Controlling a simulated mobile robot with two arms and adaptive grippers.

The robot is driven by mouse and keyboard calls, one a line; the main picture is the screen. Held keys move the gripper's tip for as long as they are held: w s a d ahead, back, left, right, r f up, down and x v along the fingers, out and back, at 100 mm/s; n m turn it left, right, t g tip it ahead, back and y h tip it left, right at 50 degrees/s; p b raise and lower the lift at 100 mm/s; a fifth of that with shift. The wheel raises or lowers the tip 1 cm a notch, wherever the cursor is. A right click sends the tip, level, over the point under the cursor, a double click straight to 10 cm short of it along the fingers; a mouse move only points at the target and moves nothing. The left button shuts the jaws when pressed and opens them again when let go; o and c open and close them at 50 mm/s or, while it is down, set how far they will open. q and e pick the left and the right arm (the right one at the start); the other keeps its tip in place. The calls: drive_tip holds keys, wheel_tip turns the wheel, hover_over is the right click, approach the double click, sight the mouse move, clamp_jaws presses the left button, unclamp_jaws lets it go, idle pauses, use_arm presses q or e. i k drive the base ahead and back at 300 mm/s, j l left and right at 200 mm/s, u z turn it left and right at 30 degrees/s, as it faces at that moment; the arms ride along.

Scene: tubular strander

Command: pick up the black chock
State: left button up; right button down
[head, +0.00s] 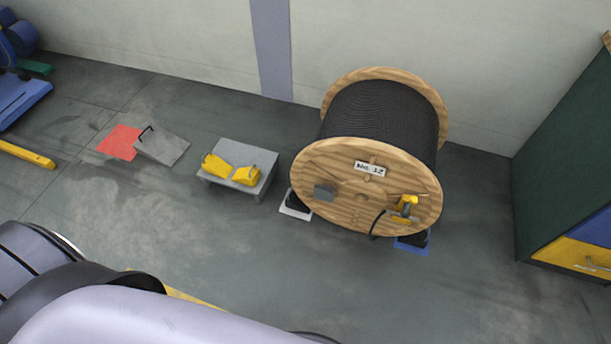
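A large wooden cable reel (365,185) wound with black cable stands on the floor right of centre, labelled "No. 12". A dark, black-looking chock (297,203) sits against its lower left side on a pale plate (293,212). Another dark chock (420,239) sits at its lower right on a blue plate (412,249). Both are partly hidden by the reel, so their full shapes cannot be told. Neither of my grippers is in view; only pale and dark links of my arm show at the lower left.
A low grey stand (250,155) holds two yellow wedge-like pieces (216,165). A red floor patch (119,142) and a grey plate with a handle (165,149) lie left of it. A dark green cabinet (565,150) stands at the right. Floor before the reel is clear.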

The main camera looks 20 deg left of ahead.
sight(292, 201)
drive_tip(key=i+j+z, duration=0.1)
drive_tip(key=j, duration=0.5)
drive_tip(key=i+j+z, duration=0.1)
drive_tip(key=j, duration=0.55)
drive_tip(key=i+j+z, duration=0.1)
drive_tip(key=j, duration=0.5)
drive_tip(key=i+j+z, duration=0.1)
drive_tip(key=j, duration=0.55)
drive_tip(key=i, duration=0.1)
